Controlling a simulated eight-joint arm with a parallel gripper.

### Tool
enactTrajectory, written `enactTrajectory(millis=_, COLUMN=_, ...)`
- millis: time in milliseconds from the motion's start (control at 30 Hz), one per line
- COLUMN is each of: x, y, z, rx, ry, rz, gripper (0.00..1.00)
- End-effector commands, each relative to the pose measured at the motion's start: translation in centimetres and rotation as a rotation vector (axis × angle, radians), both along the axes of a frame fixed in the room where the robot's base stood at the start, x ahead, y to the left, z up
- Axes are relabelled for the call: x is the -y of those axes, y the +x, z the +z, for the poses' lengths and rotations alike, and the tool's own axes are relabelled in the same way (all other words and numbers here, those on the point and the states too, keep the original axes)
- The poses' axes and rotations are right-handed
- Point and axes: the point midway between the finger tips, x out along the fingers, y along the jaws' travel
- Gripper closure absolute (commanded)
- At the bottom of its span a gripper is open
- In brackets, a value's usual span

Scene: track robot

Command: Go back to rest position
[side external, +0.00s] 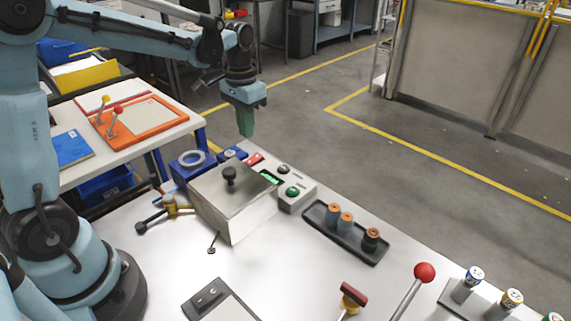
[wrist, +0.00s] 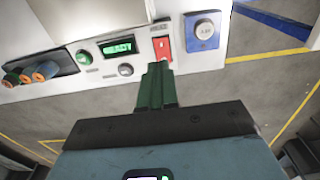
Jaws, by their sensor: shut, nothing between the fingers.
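My gripper (side external: 246,124) hangs from the blue arm, pointing down, above the back edge of the white table (side external: 300,275). Its green fingers are together with nothing between them. In the wrist view the shut green fingers (wrist: 158,82) show in the middle, below a red switch (wrist: 162,46) on the control panel. The fingers appear apart from the panel; the exact gap cannot be told.
Near the gripper stand a metal box with a black knob (side external: 229,200), a panel with a green button (side external: 292,191) and a blue block with a ring (side external: 192,160). A dark tray of spools (side external: 322,216) and a red-balled lever (side external: 424,272) lie right. Open floor lies behind.

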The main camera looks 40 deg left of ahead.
Motion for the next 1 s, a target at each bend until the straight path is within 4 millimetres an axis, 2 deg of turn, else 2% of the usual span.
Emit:
enactTrajectory(millis=200, x=1.9, y=-2.5, z=2.2, rx=0.120, ry=0.016, rz=-0.003, gripper=1.00)
enactTrajectory(millis=433, x=4.0, y=-5.9, z=3.6, rx=0.287, ry=0.024, rz=-0.003, gripper=1.00)
enactTrajectory(millis=700, x=5.9, y=-9.6, z=3.5, rx=0.477, ry=0.014, rz=-0.003, gripper=1.00)
enactTrajectory(millis=1000, x=6.9, y=-11.4, z=2.6, rx=0.596, ry=-0.002, rz=-0.002, gripper=1.00)
